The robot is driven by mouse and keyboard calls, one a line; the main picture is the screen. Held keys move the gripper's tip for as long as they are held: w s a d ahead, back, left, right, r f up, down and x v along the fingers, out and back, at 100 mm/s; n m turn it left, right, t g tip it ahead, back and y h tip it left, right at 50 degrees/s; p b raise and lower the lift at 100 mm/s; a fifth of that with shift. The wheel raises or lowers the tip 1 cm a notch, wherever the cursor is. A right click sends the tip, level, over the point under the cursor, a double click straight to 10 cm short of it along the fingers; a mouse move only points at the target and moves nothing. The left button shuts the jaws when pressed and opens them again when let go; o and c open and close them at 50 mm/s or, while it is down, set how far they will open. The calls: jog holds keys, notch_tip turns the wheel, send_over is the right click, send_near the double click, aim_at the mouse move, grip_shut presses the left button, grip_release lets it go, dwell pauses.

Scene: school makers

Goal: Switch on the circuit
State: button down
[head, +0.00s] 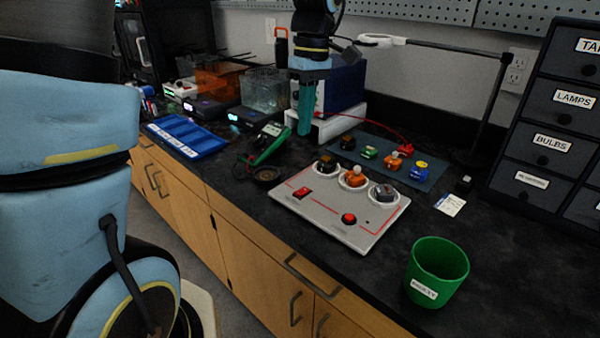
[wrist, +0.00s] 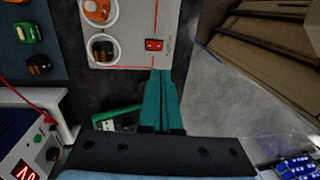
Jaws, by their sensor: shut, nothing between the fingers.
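The circuit board (head: 322,216) is a light grey panel with red lines lying on the dark bench. It has three white rings holding a dark module (head: 326,163), an orange module (head: 354,177) and a grey module (head: 383,192). A red rocker switch (head: 302,193) sits at its left end, and a round red button or lamp (head: 349,218) at the front. The switch also shows in the wrist view (wrist: 154,44), just beyond my fingertips. My gripper (head: 304,131) is shut and empty, teal fingers pointing down, above the bench behind the board. It shows in the wrist view (wrist: 160,76).
A green bin (head: 437,272) stands at the front right. A green meter (head: 266,142) lies left of the board. A mat (head: 435,165) with several spare modules lies behind. A blue tray (head: 187,136) is left; dark drawers (head: 560,110) stand right.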

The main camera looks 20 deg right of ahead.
aim_at(298, 193)
jog(key=shift+f, duration=0.15)
jog(key=f, duration=0.4)
jog(key=a+f+p, duration=0.1)
jog(key=f, duration=0.4)
jog(key=s+f, duration=0.1)
jog(key=f, duration=0.3)
jog(key=shift+a+f, duration=0.25)
jog(key=shift+f, duration=0.05)
jog(key=shift+a+f, duration=0.1)
jog(key=shift+f, duration=0.15)
jog(key=shift+w+d+r+p, duration=0.15)
jog(key=shift+w+d+p, duration=0.25)
jog(key=shift+d, duration=0.35)
jog(key=shift+r, duration=0.15)
